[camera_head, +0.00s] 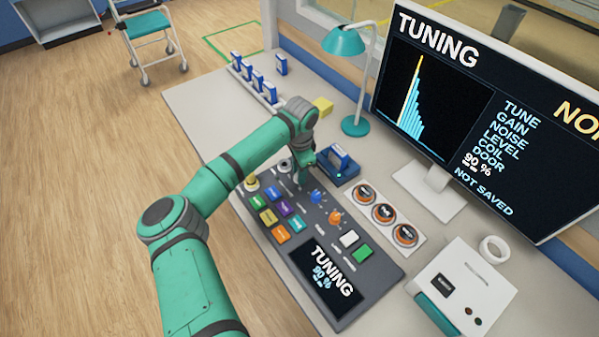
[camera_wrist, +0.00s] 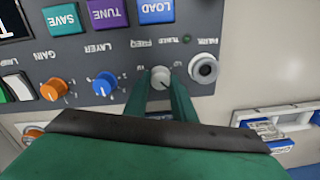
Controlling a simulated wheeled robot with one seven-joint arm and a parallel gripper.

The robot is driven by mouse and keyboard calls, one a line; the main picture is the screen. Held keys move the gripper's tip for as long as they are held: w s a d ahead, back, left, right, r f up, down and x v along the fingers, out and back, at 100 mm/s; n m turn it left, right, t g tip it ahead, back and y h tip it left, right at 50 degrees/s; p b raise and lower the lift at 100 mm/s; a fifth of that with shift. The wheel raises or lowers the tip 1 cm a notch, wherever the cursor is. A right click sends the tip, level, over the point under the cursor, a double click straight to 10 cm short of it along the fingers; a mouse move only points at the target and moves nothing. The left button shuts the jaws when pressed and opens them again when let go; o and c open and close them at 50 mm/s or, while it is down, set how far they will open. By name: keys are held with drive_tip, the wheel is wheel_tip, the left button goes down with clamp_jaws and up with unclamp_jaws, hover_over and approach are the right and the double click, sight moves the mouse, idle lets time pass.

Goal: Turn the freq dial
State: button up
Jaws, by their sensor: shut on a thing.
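The freq dial (camera_wrist: 160,76) is a small whitish-grey knob on the dark control panel (camera_wrist: 120,52), under the FREQ label in the wrist view. My gripper (camera_wrist: 160,88) has its two green fingers on either side of this knob, closed on it. In the head view my gripper (camera_head: 303,178) reaches down to the upper part of the control panel (camera_head: 290,222), and the dial is hidden by it. The panel's small screen (camera_head: 326,278) reads TUNING and 90 %.
A blue knob (camera_wrist: 105,84) and an orange knob (camera_wrist: 54,89) sit beside the dial. A grey round socket (camera_wrist: 204,68) is on its other side. A large monitor (camera_head: 470,100) shows a bar graph, 90 % and NOT SAVED. A teal lamp (camera_head: 347,42) stands behind.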

drive_tip(key=shift+d, duration=0.1)
drive_tip(key=o, duration=1.1)
drive_tip(key=shift+c, duration=0.2)
drive_tip(key=shift+r, duration=0.1)
wheel_tip(320, 180, up, 11)
drive_tip(key=shift+s+f, duration=0.2)
